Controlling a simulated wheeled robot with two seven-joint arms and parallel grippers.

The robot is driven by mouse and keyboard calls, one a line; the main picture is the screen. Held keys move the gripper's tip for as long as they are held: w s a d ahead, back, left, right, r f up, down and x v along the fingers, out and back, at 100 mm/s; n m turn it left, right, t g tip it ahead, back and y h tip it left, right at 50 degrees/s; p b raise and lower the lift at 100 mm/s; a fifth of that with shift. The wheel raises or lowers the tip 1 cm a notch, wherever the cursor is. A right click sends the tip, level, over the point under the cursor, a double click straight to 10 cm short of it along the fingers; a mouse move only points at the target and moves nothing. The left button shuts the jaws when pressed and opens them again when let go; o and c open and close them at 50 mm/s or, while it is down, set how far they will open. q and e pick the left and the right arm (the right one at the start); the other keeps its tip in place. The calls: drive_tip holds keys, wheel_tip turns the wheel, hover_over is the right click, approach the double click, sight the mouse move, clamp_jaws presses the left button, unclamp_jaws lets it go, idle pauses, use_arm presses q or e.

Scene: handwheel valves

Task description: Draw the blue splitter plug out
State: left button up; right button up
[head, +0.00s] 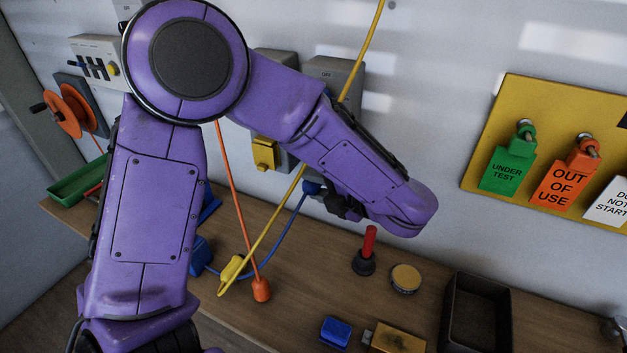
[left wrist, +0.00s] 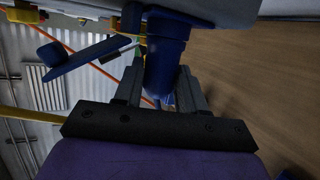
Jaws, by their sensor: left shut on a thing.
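The blue splitter plug (head: 312,188) is at the lower part of a grey wall box, with a blue cord running down from it to the bench. My left gripper (head: 340,204) reaches it from the right, its dark fingers partly hidden under my purple arm. In the left wrist view the blue plug (left wrist: 165,68) stands between the two fingers of my left gripper (left wrist: 160,92), which is shut on it. The plug's far end meets a grey housing (left wrist: 215,10); I cannot tell how deep it sits. My right gripper is not in view.
A yellow plug (head: 264,153) is in the box to the left, and a yellow cord crosses close by. An orange plug (head: 262,289) and a yellow plug (head: 232,267) lie on the bench. A red-handled tool (head: 368,243) and a black tray (head: 476,315) stand to the right.

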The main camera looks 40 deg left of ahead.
use_arm(q)
drive_tip(key=shift+s, duration=0.1)
drive_tip(key=shift+c, duration=0.7)
drive_tip(key=shift+s+d, duration=0.1)
drive_tip(key=shift+s, duration=0.1)
clamp_jaws()
drive_tip(key=s+d, duration=0.2)
drive_tip(key=s, duration=0.5)
drive_tip(key=shift+s+p, duration=0.4)
